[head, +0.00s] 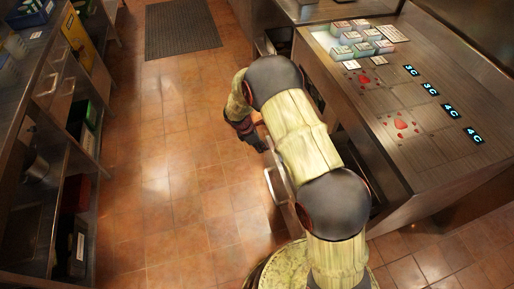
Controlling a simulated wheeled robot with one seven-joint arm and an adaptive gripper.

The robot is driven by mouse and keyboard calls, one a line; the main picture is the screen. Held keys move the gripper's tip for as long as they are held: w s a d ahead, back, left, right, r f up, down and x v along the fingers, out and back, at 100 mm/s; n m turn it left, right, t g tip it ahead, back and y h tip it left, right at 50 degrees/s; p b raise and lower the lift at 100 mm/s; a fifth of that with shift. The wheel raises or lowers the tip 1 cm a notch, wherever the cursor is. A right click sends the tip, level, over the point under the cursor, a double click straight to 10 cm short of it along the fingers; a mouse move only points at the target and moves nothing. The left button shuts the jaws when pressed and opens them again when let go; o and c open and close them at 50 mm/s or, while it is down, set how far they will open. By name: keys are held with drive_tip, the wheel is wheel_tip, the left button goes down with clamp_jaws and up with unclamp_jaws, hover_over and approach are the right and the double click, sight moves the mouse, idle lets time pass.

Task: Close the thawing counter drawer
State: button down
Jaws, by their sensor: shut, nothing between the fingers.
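The thawing counter (420,95) stands at the right, with a metal top and several lit temperature readouts. A metal drawer front (282,178) with a pale bar handle (269,186) stands out from the counter's left side. My arm covers much of it, so how far it is open is hard to tell. My gripper (260,147) is shut and empty, pointing down beside the far end of this drawer front. I cannot tell whether it touches the drawer.
Packaged blocks (362,40) and red meat pieces (402,124) lie on the counter top. A dark floor mat (182,27) lies at the back. Shelving with bins (75,242) lines the left side. The tiled floor (165,170) between is clear.

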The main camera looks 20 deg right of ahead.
drive_tip(key=d+p, duration=0.6)
drive_tip(key=d, duration=2.5)
drive_tip(key=shift+d, duration=0.1)
